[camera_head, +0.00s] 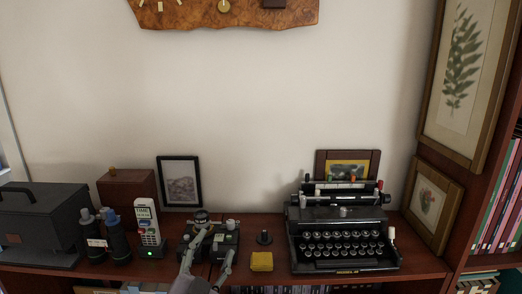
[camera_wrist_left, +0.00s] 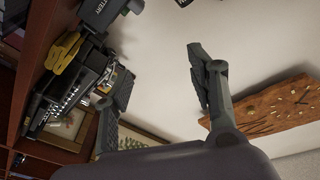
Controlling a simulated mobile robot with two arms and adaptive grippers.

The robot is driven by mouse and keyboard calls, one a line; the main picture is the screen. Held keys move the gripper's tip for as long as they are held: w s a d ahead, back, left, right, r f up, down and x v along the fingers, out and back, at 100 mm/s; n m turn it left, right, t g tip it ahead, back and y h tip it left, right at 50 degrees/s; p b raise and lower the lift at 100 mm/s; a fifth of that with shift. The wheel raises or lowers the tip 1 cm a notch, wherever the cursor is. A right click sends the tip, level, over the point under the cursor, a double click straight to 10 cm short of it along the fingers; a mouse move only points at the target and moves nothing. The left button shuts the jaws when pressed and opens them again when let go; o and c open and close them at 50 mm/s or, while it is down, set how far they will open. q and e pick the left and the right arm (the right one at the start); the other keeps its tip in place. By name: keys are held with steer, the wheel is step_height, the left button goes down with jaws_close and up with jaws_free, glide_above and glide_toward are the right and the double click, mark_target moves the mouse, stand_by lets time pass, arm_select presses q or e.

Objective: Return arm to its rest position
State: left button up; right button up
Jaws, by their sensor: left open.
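My left gripper (camera_head: 213,248) comes up from the bottom of the head view, in front of the wooden shelf top (camera_head: 272,246). Its two grey fingers are spread apart with nothing between them. A dark boxy device (camera_head: 228,240) with knobs stands behind the fingers and is partly hidden by them. In the left wrist view my left gripper (camera_wrist_left: 160,78) is open, with bare wall between its fingers. My right gripper is not in view.
A black typewriter (camera_head: 344,240) stands right, a yellow block (camera_head: 262,261) near the front edge. A cordless phone (camera_head: 148,226), binoculars (camera_head: 117,240) and a dark case (camera_head: 40,222) stand left. A wooden clock (camera_wrist_left: 270,110) hangs on the wall.

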arm_select(q)
steer(key=s+a+f+n+g+y, duration=0.1)
steer(key=s+a+f+n+g, duration=0.15)
steer(key=f, duration=0.35)
steer(key=s+a+f+n+g+y, duration=0.1)
steer(key=s+a+f+g+y, duration=0.15)
steer(key=f, duration=0.35)
steer(key=s+a+f+n+g, duration=0.25)
steer(key=s+f+g, duration=0.25)
steer(key=s+f, duration=0.5)
steer(key=s+a+f+n+g, duration=0.1)
steer(key=s+a+f+g, duration=0.4)
steer(key=s, duration=1)
step_height(320, 180, down, 33)
steer(key=d+g+b, duration=0.2)
steer(key=b, duration=0.4)
steer(key=s+a+f+b, duration=0.1)
steer(key=s+f+b, duration=0.1)
steer(key=s+f, duration=0.6)
steer(key=s+a+f+g+b, duration=0.1)
steer(key=s+f+b, duration=0.1)
steer(key=s+f, duration=0.7)
step_height(320, 180, down, 4)
steer(key=shift+s+a+r+m, duration=0.25)
steer(key=shift+s+a+m, duration=0.05)
steer(key=shift+a, duration=0.05)
